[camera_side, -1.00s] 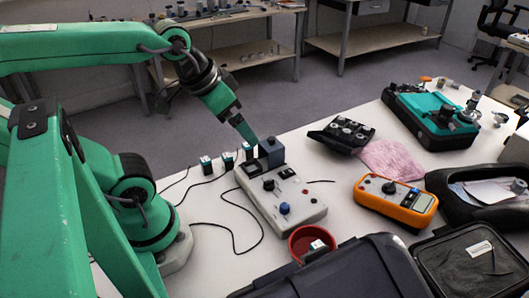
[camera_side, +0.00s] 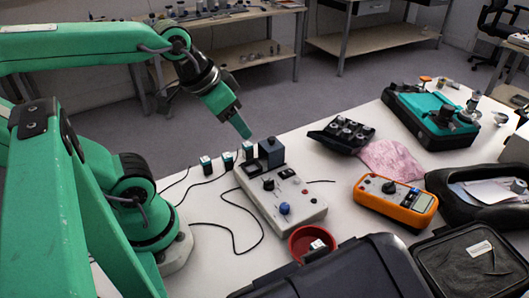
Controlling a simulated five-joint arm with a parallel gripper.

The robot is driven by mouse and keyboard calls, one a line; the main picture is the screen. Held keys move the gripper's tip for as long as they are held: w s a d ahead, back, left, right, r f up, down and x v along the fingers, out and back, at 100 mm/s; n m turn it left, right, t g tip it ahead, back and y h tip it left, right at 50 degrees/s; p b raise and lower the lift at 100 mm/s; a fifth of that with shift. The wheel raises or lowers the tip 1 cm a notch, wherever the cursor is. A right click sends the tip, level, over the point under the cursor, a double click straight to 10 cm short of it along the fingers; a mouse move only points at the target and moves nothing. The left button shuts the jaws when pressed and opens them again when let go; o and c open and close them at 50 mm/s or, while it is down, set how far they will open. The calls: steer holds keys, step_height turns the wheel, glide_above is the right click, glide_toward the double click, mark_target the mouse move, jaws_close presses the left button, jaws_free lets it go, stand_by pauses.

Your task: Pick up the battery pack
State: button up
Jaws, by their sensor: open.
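No battery pack is marked as such in view. A dark blue-grey block (camera_side: 271,153) at the far end of the grey control box (camera_side: 284,200) may be it, but I cannot tell for certain. My gripper (camera_side: 246,133) points down and right, above and to the left of that block, with a gap between them. It is open, holding nothing that I can see. Small dark blocks with pale teal tops, such as the left one (camera_side: 206,166), stand left of the control box with black cables near them.
A red bowl (camera_side: 299,251) with a small block in it stands near the front, beside a large black case (camera_side: 350,272). An orange meter (camera_side: 397,204), a pink cloth (camera_side: 391,160) and a black tray of knobs (camera_side: 342,134) lie to the right. The teal-topped case (camera_side: 437,108) is farther back.

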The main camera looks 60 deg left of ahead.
steer(key=g, duration=0.5)
glide_above(205, 159)
steer(key=f, duration=1.5)
steer(key=shift+w+d+f, duration=0.1)
steer(key=shift+w+f, duration=0.15)
steer(key=shift+s+a+f+g, duration=0.25)
steer(key=shift+a+f+g, duration=0.05)
steer(key=shift+f, duration=0.15)
steer(key=shift+f, duration=1.15)
steer(key=shift+f, duration=0.1)
steer(key=shift+d+f, duration=0.15)
steer(key=shift+f, duration=2.35)
